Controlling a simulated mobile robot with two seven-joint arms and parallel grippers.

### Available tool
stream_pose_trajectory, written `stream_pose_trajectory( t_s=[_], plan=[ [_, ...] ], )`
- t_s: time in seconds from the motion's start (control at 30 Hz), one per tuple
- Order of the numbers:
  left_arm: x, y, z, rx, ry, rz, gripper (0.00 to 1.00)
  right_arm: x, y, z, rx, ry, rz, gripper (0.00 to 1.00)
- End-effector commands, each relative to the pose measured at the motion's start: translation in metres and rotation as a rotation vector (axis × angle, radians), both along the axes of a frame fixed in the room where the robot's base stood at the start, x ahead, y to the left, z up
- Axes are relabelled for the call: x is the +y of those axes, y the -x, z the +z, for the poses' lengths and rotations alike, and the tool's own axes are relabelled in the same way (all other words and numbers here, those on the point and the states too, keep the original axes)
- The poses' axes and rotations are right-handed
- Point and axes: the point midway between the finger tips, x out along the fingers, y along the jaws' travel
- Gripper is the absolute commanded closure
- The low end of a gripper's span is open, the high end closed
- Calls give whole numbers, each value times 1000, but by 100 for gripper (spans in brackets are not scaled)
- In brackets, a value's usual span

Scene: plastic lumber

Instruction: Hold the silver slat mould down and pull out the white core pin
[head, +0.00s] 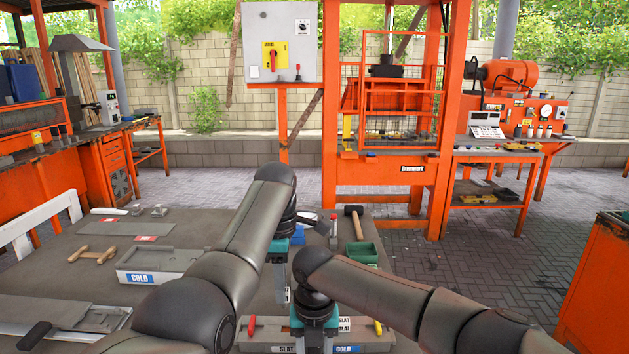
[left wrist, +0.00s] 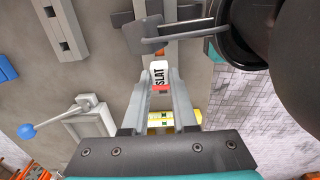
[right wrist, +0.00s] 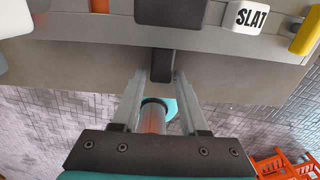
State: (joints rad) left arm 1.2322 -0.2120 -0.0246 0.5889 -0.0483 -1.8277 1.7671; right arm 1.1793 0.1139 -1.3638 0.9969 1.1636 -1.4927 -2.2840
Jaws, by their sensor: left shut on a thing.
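The silver slat mould (head: 372,337) lies at the bottom of the head view, with white SLAT tags, a blue COLD label, a red handle at left and a yellow handle at right. My left gripper (head: 283,298) points down over it; in the left wrist view its fingers (left wrist: 160,82) are shut on the mould beside a SLAT tag. My right gripper (head: 315,343) is at the mould's near side. In the right wrist view its open fingers (right wrist: 160,78) straddle a dark grip (right wrist: 162,65) sticking out from the mould (right wrist: 90,28). I cannot make out the white core pin.
A second mould tray marked COLD (head: 160,262), a wooden handle (head: 93,255) and flat plates lie on the table's left. A green box (head: 362,253) and a mallet (head: 355,222) lie behind my grippers. An orange press (head: 385,172) stands beyond the table.

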Motion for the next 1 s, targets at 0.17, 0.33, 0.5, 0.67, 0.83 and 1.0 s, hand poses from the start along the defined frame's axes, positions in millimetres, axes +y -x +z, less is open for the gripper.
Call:
stream_pose_trajectory(
  t_s=[0.17, 0.33, 0.5, 0.67, 0.83, 1.0],
  plan=[
    [0, 0, 0, 0, 0, 0, 100, 0, -1, 1, -3, 0, 0, 35],
    [0, 0, 0, 0, 0, 0, 100, 0, -2, 1, -5, 0, -1, 33],
    [0, 0, 0, 0, 0, 0, 100, 0, -2, 6, -6, -1, -1, 33],
    [0, 0, 0, 0, 0, 0, 100, 0, -2, 29, -8, -1, 0, 33],
    [0, 0, 0, 0, 0, 0, 100, 0, -2, 57, -7, -2, 0, 33],
    [0, 0, 0, 0, 0, 0, 100, 0, -2, 74, -5, -1, 0, 33]
  ],
)
